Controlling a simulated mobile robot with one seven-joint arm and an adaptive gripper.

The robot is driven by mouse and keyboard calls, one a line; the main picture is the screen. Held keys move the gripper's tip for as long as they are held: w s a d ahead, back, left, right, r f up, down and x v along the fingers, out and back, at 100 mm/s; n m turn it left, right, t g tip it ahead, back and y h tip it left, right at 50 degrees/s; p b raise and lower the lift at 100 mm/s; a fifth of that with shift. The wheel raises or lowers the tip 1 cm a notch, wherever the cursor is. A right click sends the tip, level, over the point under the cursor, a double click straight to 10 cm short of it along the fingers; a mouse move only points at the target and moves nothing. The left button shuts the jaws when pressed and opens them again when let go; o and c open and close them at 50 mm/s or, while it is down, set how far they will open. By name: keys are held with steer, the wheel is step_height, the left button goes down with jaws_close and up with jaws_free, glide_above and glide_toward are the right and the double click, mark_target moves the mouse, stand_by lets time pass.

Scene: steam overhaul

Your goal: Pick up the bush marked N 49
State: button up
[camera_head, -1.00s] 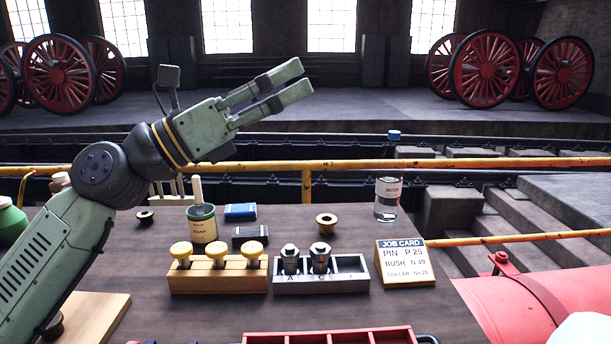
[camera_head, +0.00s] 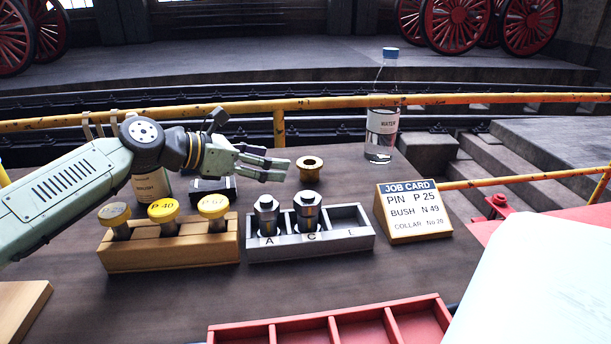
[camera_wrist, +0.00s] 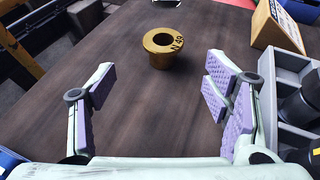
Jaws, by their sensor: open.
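The bush marked N 49 is a flanged brass ring (camera_head: 309,169) standing on the bench behind the grey rack. My gripper (camera_head: 275,162) is open and empty, to the left of the bush. In the wrist view the bush lies ahead of my open fingers (camera_wrist: 160,100), roughly midway between them and beyond their tips, not touching.
The grey rack (camera_head: 347,243) holds two dark metal parts. A wooden block (camera_head: 170,254) with yellow-topped pins stands left. A water bottle (camera_head: 382,132) stands behind right. A red divided tray (camera_head: 330,323) lies in front. Bare bench surrounds the bush.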

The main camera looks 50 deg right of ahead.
mark_target(308, 164)
steer(key=p+x, duration=0.1)
steer(key=x, duration=0.2)
steer(key=p+x, duration=0.1)
steer(key=x, duration=0.2)
steer(key=p+x, duration=0.1)
steer(key=x, duration=0.2)
steer(key=shift+s+d+r, duration=0.1)
steer(key=shift+s+d, duration=0.25)
steer(key=shift+d, duration=0.3)
steer(key=c, duration=1.6)
